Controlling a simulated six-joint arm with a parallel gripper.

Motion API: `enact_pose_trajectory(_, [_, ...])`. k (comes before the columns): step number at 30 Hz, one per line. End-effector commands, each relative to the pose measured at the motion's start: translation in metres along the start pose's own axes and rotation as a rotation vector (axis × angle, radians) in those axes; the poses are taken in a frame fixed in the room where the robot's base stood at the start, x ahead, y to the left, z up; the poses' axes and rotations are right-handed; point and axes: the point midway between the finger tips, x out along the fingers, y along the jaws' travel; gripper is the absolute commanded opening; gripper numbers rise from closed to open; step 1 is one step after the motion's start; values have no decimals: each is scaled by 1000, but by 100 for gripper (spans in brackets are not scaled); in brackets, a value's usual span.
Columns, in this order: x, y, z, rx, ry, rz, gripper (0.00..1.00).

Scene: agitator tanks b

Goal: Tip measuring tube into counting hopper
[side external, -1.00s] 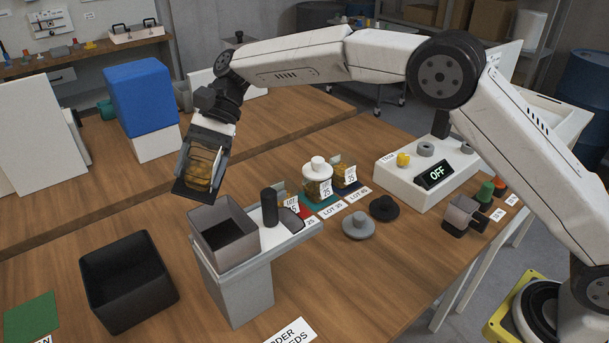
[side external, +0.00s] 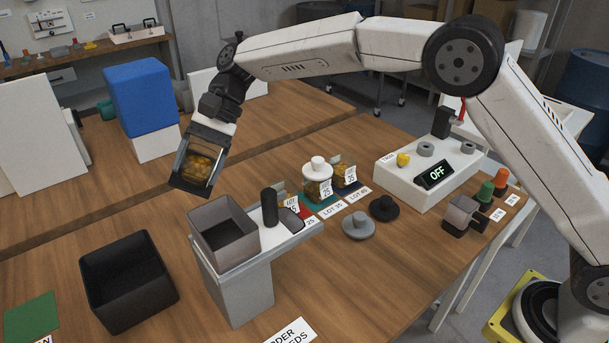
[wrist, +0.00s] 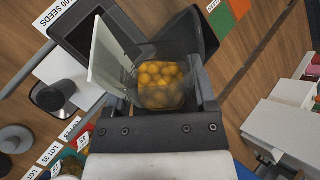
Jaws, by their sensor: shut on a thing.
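My gripper (side external: 194,172) is shut on a clear measuring tube (side external: 199,165) holding orange-yellow seeds. The tube also shows between the fingers in the wrist view (wrist: 162,82), with the seeds inside it. The counting hopper (side external: 224,233) is a grey, square, open-topped box on a pale pedestal. My gripper and the tube are above and slightly behind the hopper in the side view, apart from it. The hopper's opening looks empty from the side. In the wrist view the hopper (wrist: 75,35) is partly hidden behind a pale plate beside the tube.
An open black bin (side external: 128,280) stands left of the hopper. A black upright cylinder (side external: 269,207) stands just right of it. Seed jars (side external: 318,182), grey and black lids (side external: 358,225) and a white control box reading OFF (side external: 428,175) are further right.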

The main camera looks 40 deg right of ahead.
Motion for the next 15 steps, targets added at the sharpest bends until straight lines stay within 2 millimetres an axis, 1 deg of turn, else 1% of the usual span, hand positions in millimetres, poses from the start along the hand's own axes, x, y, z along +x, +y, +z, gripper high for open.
enact_pose_trajectory(8, [0,-1,0,-5,5,-3,0])
enact_pose_trajectory(15, [-2,-2,-1,-56,62,-26,0])
